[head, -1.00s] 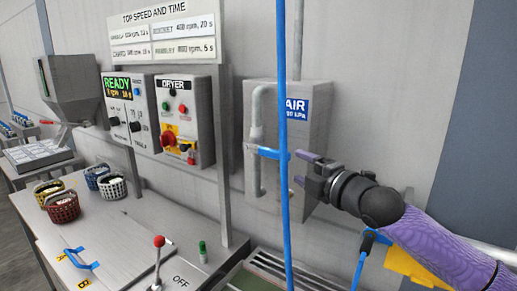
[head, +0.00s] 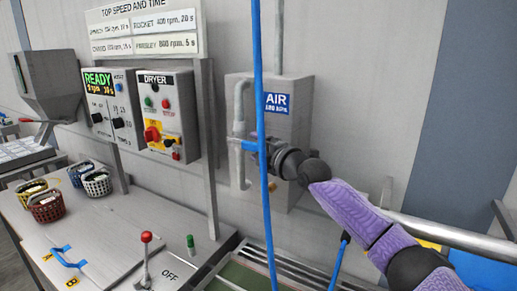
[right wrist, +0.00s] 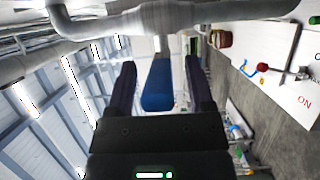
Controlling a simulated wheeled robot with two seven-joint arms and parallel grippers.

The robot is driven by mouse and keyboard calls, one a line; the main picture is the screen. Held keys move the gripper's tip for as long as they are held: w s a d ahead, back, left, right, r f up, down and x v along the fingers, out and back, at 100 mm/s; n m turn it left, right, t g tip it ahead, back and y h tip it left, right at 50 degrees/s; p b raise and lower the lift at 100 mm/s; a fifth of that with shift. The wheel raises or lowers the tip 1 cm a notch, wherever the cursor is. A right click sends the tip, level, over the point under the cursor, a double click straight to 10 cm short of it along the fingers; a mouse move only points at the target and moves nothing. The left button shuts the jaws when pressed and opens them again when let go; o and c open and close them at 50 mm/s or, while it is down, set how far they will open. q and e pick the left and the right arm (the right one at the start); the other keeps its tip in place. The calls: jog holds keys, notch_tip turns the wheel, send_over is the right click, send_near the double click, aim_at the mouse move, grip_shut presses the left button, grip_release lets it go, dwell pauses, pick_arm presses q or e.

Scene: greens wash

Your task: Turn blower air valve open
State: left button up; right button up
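The blower air valve has a blue lever handle (head: 248,146) set crosswise on a grey vertical pipe (head: 238,115), in front of the AIR box (head: 290,130). My right gripper (head: 268,149) is at the handle in the head view, partly behind a hanging blue hose. In the right wrist view the blue handle (right wrist: 158,88) stands between the two dark fingers of my right gripper (right wrist: 160,95). Narrow gaps show on both sides of it, so the fingers look open around it. My left gripper is not in view.
The blue hose (head: 264,210) hangs across the front of the valve. A dryer control panel (head: 165,115) is on the left. A red-knobbed lever (head: 146,238), several baskets (head: 46,205) and a green-capped item (head: 190,242) are on the counter (head: 120,215).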

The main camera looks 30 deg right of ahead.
grip_shut()
dwell(0.9)
dwell(0.4)
